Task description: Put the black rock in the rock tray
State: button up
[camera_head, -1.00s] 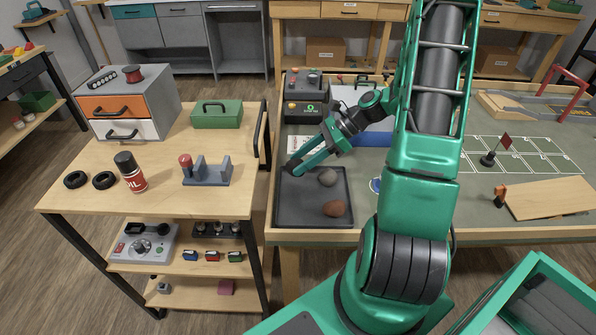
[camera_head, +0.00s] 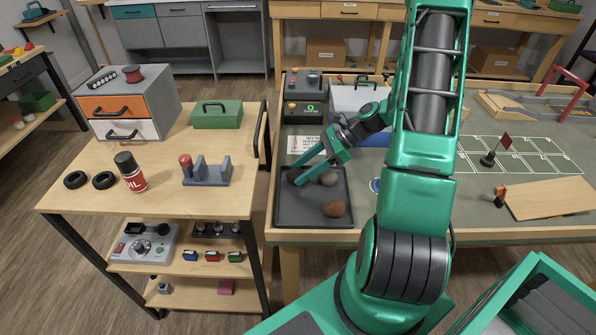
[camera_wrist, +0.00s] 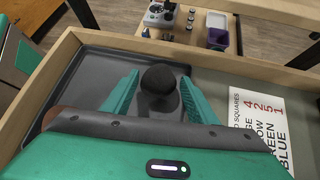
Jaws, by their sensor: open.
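The black rock (camera_wrist: 158,78) sits between the two green fingers of my gripper (camera_wrist: 159,84) in the wrist view, inside the dark grey rock tray (camera_wrist: 98,68). The fingers stand open, with a gap on each side of the rock. In the head view my gripper (camera_head: 293,175) reaches into the back left part of the tray (camera_head: 300,214), and its fingers mostly hide the black rock there. A grey rock (camera_head: 328,178) and a reddish-brown rock (camera_head: 334,208) lie in the right part of the tray.
A printed sign (camera_wrist: 258,122) lies beside the tray. A control box (camera_head: 305,108) stands behind it on the workbench. A side table (camera_head: 90,190) stands left, across a gap.

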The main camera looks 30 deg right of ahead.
jog(key=v, duration=1.1)
jog(key=s+a+r+n+g+h, duration=0.1)
jog(key=n, duration=0.1)
jog(key=s+a+r+n+g+h, duration=0.1)
jog(key=s+r+n+h, duration=0.1)
jog(key=shift+a+r+n, duration=0.1)
jog(key=shift+a+n, duration=0.2)
jog(key=shift+n, duration=0.1)
jog(key=s+a+r+n+g+h, duration=0.1)
jog(key=s+r+n+h, duration=0.2)
jog(key=s+n, duration=0.3)
jog(key=s+a+r+n+h, duration=0.2)
jog(key=s+r+n, duration=0.4)
jog(key=s, duration=0.6)
jog(key=shift+s+a+n+g+h, duration=0.15)
jog(key=shift+a+n+g+h, duration=0.2)
jog(key=shift+h, duration=0.45)
jog(key=shift+d, duration=0.1)
